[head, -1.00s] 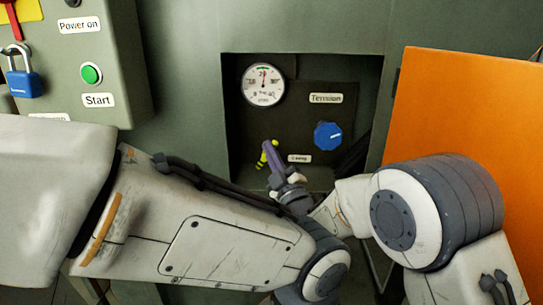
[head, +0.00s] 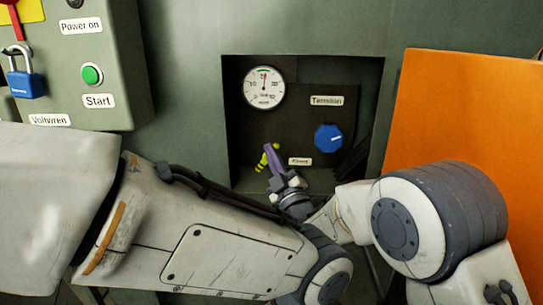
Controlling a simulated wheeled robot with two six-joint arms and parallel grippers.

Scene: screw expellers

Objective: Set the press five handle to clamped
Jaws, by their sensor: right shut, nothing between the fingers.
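The press handle (head: 263,161) is a small yellow-and-black striped lever low in a dark recess, left of a small white label (head: 300,161) whose text is blurred. My right gripper (head: 270,150), with purple-grey fingers, is shut and empty. It is right at the handle and covers part of it; I cannot tell whether they touch. The handle leans, its upper end to the right. My left gripper is not in view.
A round gauge (head: 264,87) and a blue knob (head: 329,138) sit in the recess. A control box (head: 128,60) with a green start button (head: 92,75) and blue padlock (head: 25,80) is at left. An orange panel (head: 460,110) stands at right.

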